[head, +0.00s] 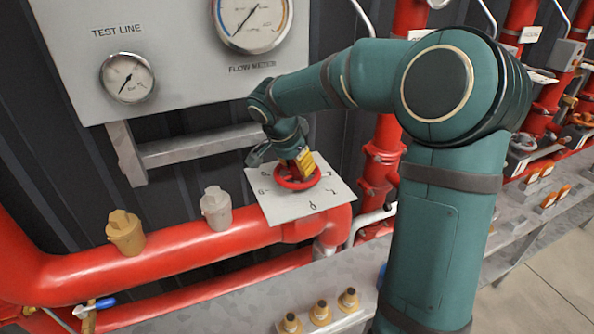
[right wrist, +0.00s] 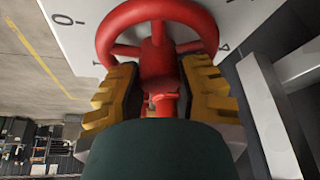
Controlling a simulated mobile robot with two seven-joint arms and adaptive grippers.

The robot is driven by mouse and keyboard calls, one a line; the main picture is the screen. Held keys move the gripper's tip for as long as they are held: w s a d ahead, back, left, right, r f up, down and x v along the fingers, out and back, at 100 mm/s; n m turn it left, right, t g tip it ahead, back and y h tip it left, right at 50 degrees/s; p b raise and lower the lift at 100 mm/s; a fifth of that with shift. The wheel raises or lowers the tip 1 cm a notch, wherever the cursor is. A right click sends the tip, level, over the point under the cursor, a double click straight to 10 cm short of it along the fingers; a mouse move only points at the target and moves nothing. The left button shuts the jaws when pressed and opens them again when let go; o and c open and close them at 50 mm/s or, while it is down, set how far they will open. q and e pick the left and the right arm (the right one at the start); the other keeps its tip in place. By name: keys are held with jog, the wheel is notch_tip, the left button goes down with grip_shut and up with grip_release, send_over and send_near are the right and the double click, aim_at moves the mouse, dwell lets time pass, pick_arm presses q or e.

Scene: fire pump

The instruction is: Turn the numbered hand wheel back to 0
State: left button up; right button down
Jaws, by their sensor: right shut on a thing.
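The red hand wheel (head: 298,178) sits over a white numbered plate (head: 310,208) on the red pipe. My right gripper (head: 303,163) reaches down onto the wheel and is shut on it. In the right wrist view, the yellow-padded fingers (right wrist: 163,95) stand on both sides of the wheel's red middle part, and the wheel's rim (right wrist: 155,12) curves beyond them. A 0 mark shows on the plate (right wrist: 85,40) at the upper left there. I cannot tell which number the wheel points at. My left gripper is not in view.
A panel with a test line gauge (head: 127,78) and a flow meter (head: 251,20) is behind the wheel. A brass cap (head: 125,232) and a grey cap (head: 216,208) stand on the pipe to the left. A red vertical pipe (head: 381,165) rises right of the plate.

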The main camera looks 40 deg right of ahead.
jog(key=m+g, duration=0.1)
jog(key=m, duration=0.2)
jog(key=shift+f, duration=0.15)
jog(key=shift+m+g, duration=0.4)
jog(key=shift+m, duration=0.1)
jog(key=shift+m+g, duration=0.3)
jog(key=shift+m, duration=0.7)
jog(key=m, duration=0.2)
jog(key=m+g+y, duration=0.1)
jog(key=m, duration=0.1)
jog(key=shift+m+g+p, duration=0.3)
jog(key=shift+m+p, duration=0.05)
jog(key=shift+m, duration=0.05)
jog(key=shift+m+y, duration=0.4)
jog(key=shift+m, duration=0.2)
